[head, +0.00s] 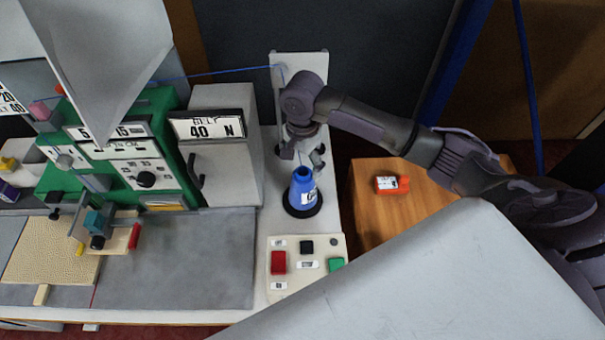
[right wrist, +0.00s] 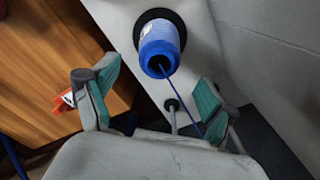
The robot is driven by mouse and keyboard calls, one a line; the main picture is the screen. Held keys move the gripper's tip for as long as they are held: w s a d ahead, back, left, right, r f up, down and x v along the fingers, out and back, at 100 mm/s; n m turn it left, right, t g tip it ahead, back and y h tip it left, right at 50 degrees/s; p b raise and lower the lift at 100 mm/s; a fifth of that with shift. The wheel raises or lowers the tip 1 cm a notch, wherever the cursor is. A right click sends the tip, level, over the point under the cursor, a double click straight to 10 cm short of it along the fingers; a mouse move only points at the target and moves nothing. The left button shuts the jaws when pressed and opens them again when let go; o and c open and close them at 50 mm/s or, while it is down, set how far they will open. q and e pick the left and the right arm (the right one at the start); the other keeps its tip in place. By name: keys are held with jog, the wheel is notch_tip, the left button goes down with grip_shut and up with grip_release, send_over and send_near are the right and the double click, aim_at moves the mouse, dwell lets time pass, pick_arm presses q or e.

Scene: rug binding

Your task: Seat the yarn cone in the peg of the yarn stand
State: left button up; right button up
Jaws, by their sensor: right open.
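The blue yarn cone (head: 302,186) with a white label stands upright on the round black base of the yarn stand (head: 290,208). The peg does not show; the cone hides the middle of the base. In the right wrist view, the cone (right wrist: 160,48) shows its dark top opening, with blue yarn running out of it. The black base (right wrist: 172,16) lies around its foot. My right gripper (head: 304,160) is open above and just behind the cone. Its two teal-padded fingers (right wrist: 153,80) are apart, with nothing between them. My left gripper is not in view.
A button panel (head: 307,262) lies in front of the cone. A grey box (head: 222,140) and a green machine (head: 150,165) stand to the left. A wooden table (head: 372,215) on the right holds a small red item (head: 392,185). A thin rod (right wrist: 173,118) stands near the cone.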

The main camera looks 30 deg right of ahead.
notch_tip(320, 180, up, 4)
jog(key=shift+f, duration=0.1)
dwell(0.6)
